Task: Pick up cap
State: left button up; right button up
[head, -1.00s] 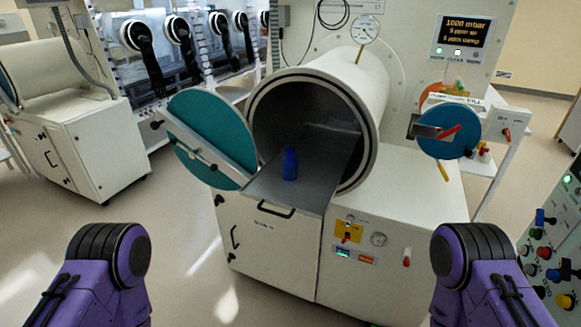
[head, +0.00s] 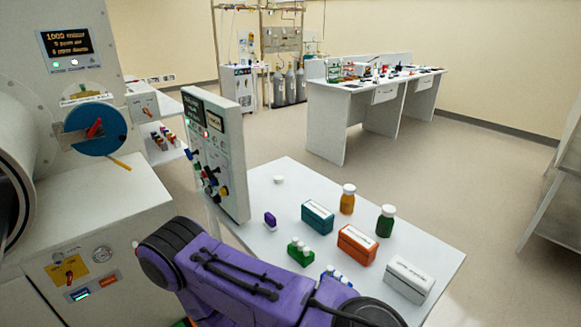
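A purple link of one of my arms (head: 240,282) crosses the front of the view and covers part of the table's front edge. Neither of my grippers shows, so what they hold cannot be seen.
On the table stand an amber bottle (head: 347,199), a green bottle (head: 385,221), a teal box (head: 317,217), an orange box (head: 356,244), a white box (head: 408,279), a purple item (head: 270,221) and green vials (head: 300,252). The control panel (head: 220,150) borders it left.

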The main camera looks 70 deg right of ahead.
aim_at(277, 179)
jog(key=k, duration=0.35)
jog(key=u, duration=0.95)
jog(key=i, duration=0.95)
jog(key=z, duration=3.25)
jog(key=i, duration=0.5)
jog(key=z, duration=0.05)
